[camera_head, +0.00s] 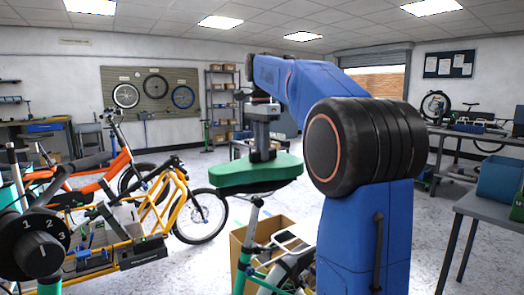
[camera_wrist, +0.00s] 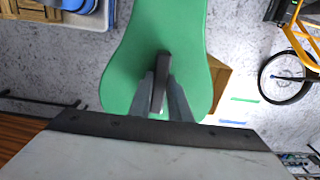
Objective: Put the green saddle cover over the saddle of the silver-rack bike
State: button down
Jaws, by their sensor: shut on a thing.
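The green saddle cover (camera_head: 256,170) is in my gripper (camera_head: 262,155), held level by a dark upright tab on its top. In the wrist view the cover (camera_wrist: 125,70) fills the middle, and my gripper (camera_wrist: 163,95) is closed on the tab. A dark underside shows below the cover's edge; I cannot tell whether it is a saddle or the cover's own lining.
A yellow cargo bike (camera_head: 168,200) and an orange bike (camera_head: 92,186) stand at left. A cardboard box (camera_head: 238,262) is on the floor behind the teal-post bike. Benches with a blue bin (camera_head: 499,180) are at right.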

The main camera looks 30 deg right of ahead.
jog(key=shift+f, duration=1.65)
jog(key=c, duration=1.6)
grip_release()
jog(key=shift+o, duration=0.2)
notch_tip(320, 180, up, 12)
jog(key=shift+a+f, duration=0.1)
jog(key=s+a+f+n, duration=0.1)
jog(key=s, duration=0.1)
jog(key=s+a+f+n, duration=0.1)
jog(key=s+a+f, duration=0.1)
jog(key=s+a+f+n+t, duration=0.1)
jog(key=s+a+n, duration=0.1)
jog(key=shift+f, duration=0.35)
jog(key=s+a+f+n+t, duration=0.1)
jog(key=s+a+f+n, duration=0.2)
jog(key=s+f, duration=0.5)
jog(key=s+a+f+n+t, duration=0.1)
jog(key=s+a+f+n, duration=0.3)
jog(key=f, duration=1)
jog(key=s+a+f+n+t, duration=0.1)
jog(key=s+a+f+n, duration=0.2)
jog(key=s+f+n, duration=0.3)
jog(key=s+f, duration=0.5)
jog(key=s, duration=0.1)
jog(key=shift+a+n+t, duration=0.3)
jog(key=shift+t, duration=0.1)
